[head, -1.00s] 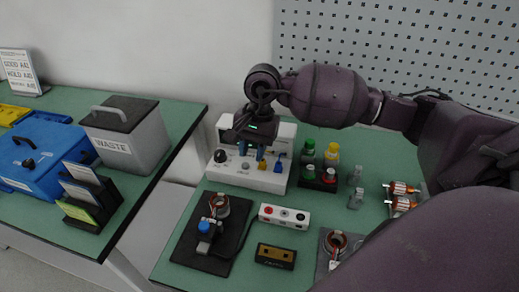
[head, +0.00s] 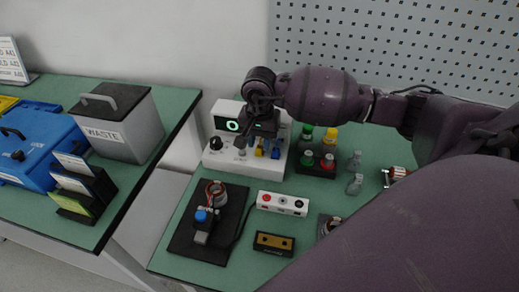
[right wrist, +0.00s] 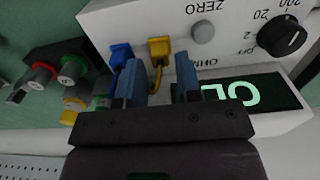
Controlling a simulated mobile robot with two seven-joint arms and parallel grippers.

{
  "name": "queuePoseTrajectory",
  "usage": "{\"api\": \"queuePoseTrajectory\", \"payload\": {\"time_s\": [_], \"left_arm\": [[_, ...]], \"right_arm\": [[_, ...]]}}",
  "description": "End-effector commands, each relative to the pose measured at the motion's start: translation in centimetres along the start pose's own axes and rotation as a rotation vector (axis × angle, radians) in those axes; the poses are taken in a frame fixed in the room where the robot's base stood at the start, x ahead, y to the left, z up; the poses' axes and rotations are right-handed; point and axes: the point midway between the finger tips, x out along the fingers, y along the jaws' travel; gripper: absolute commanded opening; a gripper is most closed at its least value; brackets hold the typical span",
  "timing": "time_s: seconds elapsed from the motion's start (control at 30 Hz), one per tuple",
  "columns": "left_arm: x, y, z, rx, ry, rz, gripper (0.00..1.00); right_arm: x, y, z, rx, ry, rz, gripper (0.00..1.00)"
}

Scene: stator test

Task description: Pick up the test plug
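The test meter (head: 225,160) is a white box with a black knob, a grey button and a lit green display. A yellow plug (right wrist: 159,48) and a blue plug (right wrist: 121,54) stand at its front edge, each with a cable; which one is the test plug I cannot tell. My right gripper (right wrist: 158,66) is open over the meter. In the right wrist view the yellow plug shows between its two blue-grey fingers, with no clear grip on it. The blue plug is just outside the left finger. In the head view the right gripper (head: 266,146) partly covers both plugs. My left gripper is out of view.
A black rack with green, red and yellow caps (head: 317,165) stands right of the meter. In front are a copper stator (head: 216,193) on a black mat (head: 190,240), a white socket block (head: 282,203) and a black-and-yellow box (head: 274,243). A waste bin (head: 122,127) is left.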

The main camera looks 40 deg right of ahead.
Motion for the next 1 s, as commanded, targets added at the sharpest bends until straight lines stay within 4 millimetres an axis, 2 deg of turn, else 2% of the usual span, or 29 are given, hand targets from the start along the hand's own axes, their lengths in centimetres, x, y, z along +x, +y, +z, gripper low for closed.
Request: {"api": "queuePoseTrajectory", "payload": {"time_s": [0.1,0.2,0.47,0.67,1.0], "left_arm": [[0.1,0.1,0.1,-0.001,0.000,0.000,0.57],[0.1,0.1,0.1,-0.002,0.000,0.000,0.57],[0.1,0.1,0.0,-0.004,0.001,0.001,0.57],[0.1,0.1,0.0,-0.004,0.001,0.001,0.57],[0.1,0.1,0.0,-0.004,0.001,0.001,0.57]], "right_arm": [[1.6,0.0,0.0,0.000,-0.002,0.001,0.32],[2.2,0.0,0.0,0.000,-0.001,0.000,0.32],[2.3,0.0,0.0,0.000,0.000,0.000,0.32],[2.3,0.0,0.0,0.000,0.000,0.000,0.01],[1.9,0.0,-0.1,-0.001,0.001,-0.001,0.00]]}}
